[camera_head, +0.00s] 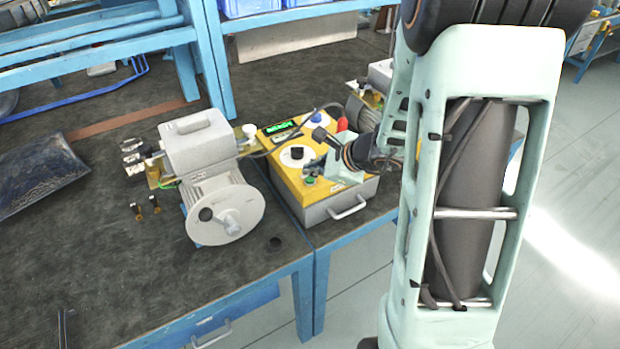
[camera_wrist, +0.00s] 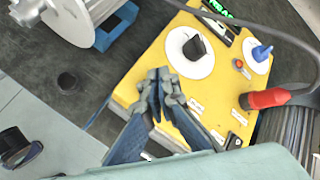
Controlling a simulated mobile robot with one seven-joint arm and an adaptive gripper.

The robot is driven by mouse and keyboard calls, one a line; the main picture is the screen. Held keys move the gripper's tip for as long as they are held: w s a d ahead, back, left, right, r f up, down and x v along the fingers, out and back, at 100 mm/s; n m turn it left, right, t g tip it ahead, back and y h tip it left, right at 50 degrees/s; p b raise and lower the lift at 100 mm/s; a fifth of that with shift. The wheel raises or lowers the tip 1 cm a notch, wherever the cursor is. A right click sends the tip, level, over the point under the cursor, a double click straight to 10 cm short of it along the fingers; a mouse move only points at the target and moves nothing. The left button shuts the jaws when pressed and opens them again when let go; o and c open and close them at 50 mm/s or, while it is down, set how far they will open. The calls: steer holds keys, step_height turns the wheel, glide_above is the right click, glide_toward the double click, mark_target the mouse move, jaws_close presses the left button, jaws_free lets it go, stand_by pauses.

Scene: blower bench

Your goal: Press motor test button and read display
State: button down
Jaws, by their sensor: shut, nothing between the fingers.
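The tester box (camera_head: 345,198) has a yellow top and a light grey body, and stands on the bench beside the motor. Its display (camera_head: 283,128) is lit green at the back left, too small to read; part of it shows in the wrist view (camera_wrist: 222,8). A green button (camera_head: 309,180) sits near the front edge in the head view; I cannot make it out in the wrist view. My gripper (camera_wrist: 160,80) is shut and empty, low over the yellow panel, close to the black knob (camera_wrist: 194,47) on its white dial. Whether the fingertips touch the panel is unclear.
A grey blower motor (camera_head: 200,150) with a round flange stands left of the box. A blue knob (camera_wrist: 261,52), a small red button (camera_wrist: 239,63) and a red plug (camera_wrist: 267,98) with a cable lie on the right.

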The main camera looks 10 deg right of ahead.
mark_target(313, 180)
steer(key=shift+f, duration=0.15)
steer(key=shift+f+b, duration=0.3)
steer(key=shift+b, duration=0.3)
steer(key=shift+f+b, duration=0.35)
steer(key=shift+b, duration=0.15)
stand_by(0.4)
steer(key=shift+r, duration=0.1)
steer(key=shift+r+p, duration=0.5)
steer(key=shift+r, duration=0.25)
step_height(313, 180, up, 5)
steer(key=p, duration=0.4)
steer(key=shift+d, duration=0.1)
stand_by(0.8)
